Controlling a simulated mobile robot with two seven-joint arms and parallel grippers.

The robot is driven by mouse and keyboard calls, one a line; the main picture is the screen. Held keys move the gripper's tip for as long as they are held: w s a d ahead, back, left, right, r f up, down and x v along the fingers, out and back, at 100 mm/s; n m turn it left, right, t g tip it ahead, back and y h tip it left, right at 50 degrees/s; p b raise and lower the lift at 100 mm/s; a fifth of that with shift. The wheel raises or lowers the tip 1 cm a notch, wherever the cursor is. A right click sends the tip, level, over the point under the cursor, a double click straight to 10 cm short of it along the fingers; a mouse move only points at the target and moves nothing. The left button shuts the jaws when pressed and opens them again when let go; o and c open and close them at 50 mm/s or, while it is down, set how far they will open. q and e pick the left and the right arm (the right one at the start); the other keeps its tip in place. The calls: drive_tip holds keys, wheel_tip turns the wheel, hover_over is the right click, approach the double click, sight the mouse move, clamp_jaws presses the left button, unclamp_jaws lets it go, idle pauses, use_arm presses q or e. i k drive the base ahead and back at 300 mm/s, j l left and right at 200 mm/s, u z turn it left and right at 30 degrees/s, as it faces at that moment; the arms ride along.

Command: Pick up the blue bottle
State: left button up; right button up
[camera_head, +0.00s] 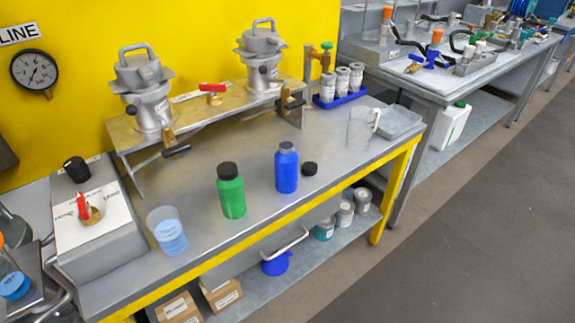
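The blue bottle (286,170) stands upright on the metal bench (330,160), near the middle of the view. Its narrow top (286,147) is greyish, and a loose black cap (309,169) lies on the bench just right of it. A green bottle (231,193) with a black cap stands upright to its left, apart from it. Neither of my grippers shows in the head view.
A clear beaker with blue liquid (170,236) stands left of the green bottle near the front edge. A clear jug (361,128) stands to the right. A raised metal shelf (205,110) with two metal vessels runs behind.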

sight(286, 158)
drive_tip(key=i+l, duration=0.15)
drive_tip(key=l, duration=0.2)
drive_tip(key=i+l, duration=0.2)
drive_tip(key=l, duration=0.15)
drive_tip(key=i+l+u, duration=0.15)
drive_tip(key=l, duration=0.2)
drive_tip(key=i+l+u, duration=0.1)
drive_tip(key=l, duration=0.2)
